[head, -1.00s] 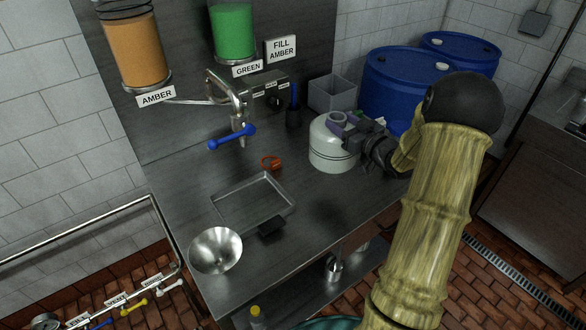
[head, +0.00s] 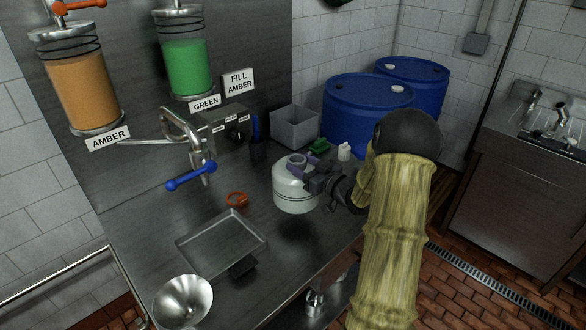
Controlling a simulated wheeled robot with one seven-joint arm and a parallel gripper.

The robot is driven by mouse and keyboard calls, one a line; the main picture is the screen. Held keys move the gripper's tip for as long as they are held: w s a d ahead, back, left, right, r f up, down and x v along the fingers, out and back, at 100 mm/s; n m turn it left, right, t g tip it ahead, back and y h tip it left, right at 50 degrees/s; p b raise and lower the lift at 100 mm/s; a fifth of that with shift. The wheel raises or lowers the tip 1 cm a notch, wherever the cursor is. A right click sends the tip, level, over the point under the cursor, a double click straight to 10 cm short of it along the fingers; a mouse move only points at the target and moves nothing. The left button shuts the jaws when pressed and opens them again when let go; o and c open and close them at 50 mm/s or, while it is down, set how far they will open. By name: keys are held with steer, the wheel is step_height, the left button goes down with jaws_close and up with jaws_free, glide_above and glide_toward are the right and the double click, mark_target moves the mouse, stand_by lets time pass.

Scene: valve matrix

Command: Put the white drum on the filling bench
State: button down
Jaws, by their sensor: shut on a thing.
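The white drum (head: 293,190) is a small round container with dark bands and a grey neck on top. It is at the right part of the steel filling bench (head: 215,288), over or on its top; a dark shadow shows below and to its left, and I cannot tell whether its base touches. My gripper (head: 306,171) reaches in from the right and is shut on the drum near its neck. The gripper and my arm hide part of the drum's right side.
A spout with a blue lever (head: 191,177) hangs over the bench. A shallow tray (head: 195,252), a steel funnel (head: 182,302), an orange-red ring (head: 236,199) and a grey bin (head: 294,128) are on it. Blue barrels (head: 352,105) stand behind.

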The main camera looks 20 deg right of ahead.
steer(key=shift+f, duration=1.35)
steer(key=shift+f+p, duration=0.6)
steer(key=shift+f, duration=1.55)
steer(key=c, duration=0.6)
jaws_free()
steer(key=shift+s+f, duration=0.1)
steer(key=b+v, duration=0.3)
steer(key=v, duration=0.9)
steer(key=shift+b, duration=0.4)
